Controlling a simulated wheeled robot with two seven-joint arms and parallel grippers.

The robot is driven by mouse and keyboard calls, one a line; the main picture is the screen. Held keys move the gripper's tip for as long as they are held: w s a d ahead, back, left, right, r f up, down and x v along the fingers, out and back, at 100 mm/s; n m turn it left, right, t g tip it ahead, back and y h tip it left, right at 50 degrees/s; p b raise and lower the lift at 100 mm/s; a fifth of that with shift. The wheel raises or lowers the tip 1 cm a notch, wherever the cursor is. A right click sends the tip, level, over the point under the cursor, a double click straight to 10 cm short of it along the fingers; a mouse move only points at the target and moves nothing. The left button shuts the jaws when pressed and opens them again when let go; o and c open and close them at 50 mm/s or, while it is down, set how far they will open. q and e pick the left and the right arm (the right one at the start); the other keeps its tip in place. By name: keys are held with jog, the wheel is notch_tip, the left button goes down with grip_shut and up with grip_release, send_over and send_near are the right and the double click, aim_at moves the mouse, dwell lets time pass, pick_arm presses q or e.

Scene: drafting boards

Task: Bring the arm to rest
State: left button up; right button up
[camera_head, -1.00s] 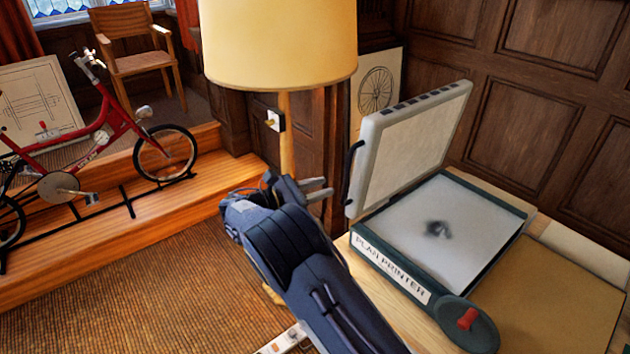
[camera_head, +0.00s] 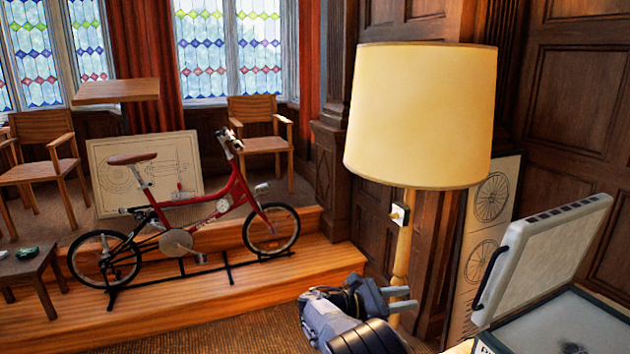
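My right gripper (camera_head: 394,299) and forearm show at the bottom, right of the middle. Its two grey fingers point right and stand apart with nothing between them. It is in front of the lamp's wooden pole (camera_head: 402,262), left of the plan printer. The plan printer (camera_head: 565,325) is at the lower right with its pale lid (camera_head: 548,258) raised; its front is cut off by the picture edge. My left gripper is not in this view.
A floor lamp with a cream shade (camera_head: 420,115) stands close to my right gripper. A red bicycle (camera_head: 215,205) stands on a wooden platform (camera_head: 240,285) at the left. A low dark table (camera_head: 35,265) is at the far left. Brown carpet (camera_head: 210,335) lies in front of the platform.

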jog(key=s+d+f+m+g+y, duration=0.1)
jog(key=s+d+m+g+y, duration=0.1)
jog(key=s+d+m+y, duration=0.55)
jog(key=s+d+m+g+y, duration=0.2)
jog(key=s+d+y, duration=0.25)
jog(key=s, duration=0.65)
jog(key=s+a+r+m+t+y, duration=0.1)
jog(key=s+a+m+t+y, duration=0.2)
jog(key=s, duration=0.7)
jog(key=s+a+m+t+y, duration=0.3)
jog(key=s+a+m+y, duration=0.3)
jog(key=s+a+m, duration=0.2)
jog(key=shift+s+a+r, duration=0.3)
jog(key=shift+s+r, duration=0.05)
jog(key=shift+s, duration=0.8)
